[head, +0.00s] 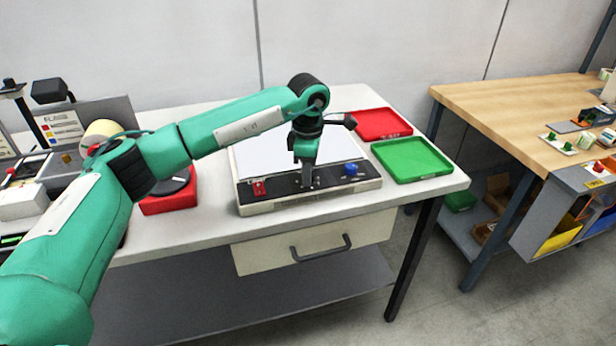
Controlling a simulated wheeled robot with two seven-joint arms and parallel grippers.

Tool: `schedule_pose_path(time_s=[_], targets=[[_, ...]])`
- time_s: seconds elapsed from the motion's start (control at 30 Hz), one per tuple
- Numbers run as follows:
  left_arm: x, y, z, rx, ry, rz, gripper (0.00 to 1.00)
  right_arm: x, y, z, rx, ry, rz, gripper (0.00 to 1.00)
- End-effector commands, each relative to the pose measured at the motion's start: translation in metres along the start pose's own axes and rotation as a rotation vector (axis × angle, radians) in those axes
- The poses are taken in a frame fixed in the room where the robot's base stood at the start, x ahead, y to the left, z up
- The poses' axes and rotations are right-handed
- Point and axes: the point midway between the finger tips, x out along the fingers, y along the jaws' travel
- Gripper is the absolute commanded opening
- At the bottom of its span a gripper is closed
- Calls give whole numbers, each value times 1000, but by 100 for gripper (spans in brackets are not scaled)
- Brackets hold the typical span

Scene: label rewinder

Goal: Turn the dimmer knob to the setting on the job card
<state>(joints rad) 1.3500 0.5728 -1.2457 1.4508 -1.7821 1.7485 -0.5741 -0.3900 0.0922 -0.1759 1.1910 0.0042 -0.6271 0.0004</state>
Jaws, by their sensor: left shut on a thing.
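A white light box (340,150) with a dark front control panel (283,190) stands on the table. The panel has a red switch (259,188) at its left and a blue knob (350,170) at its right. My left gripper (307,184) points down at the middle of the panel, between these two. It is shut on the dimmer knob, which its fingers mostly hide; the knob's setting cannot be read. A printed card (62,126) with coloured marks stands at the back left; its text is too small to read, and I cannot tell if it is the job card. My right gripper is out of view.
A red tray (382,124) and a green tray (412,160) lie right of the light box. A red holder (168,202) with a dark disc stands to its left. A drawer (318,246) is closed below. A wooden bench (510,104) stands at the right.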

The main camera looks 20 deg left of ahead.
Motion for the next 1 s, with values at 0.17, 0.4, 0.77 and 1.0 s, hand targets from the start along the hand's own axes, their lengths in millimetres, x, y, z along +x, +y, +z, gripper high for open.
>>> schedule_pose_path(time_s=[0.17,0.4,0.77,1.0], targets=[[0,2,0,163,-3,6,4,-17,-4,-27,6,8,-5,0],[-1,2,0,372,-3,6,4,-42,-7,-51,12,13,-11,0],[-3,2,0,579,-2,7,4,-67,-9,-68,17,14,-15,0],[-3,2,0,633,-3,7,4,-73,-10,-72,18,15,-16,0]])
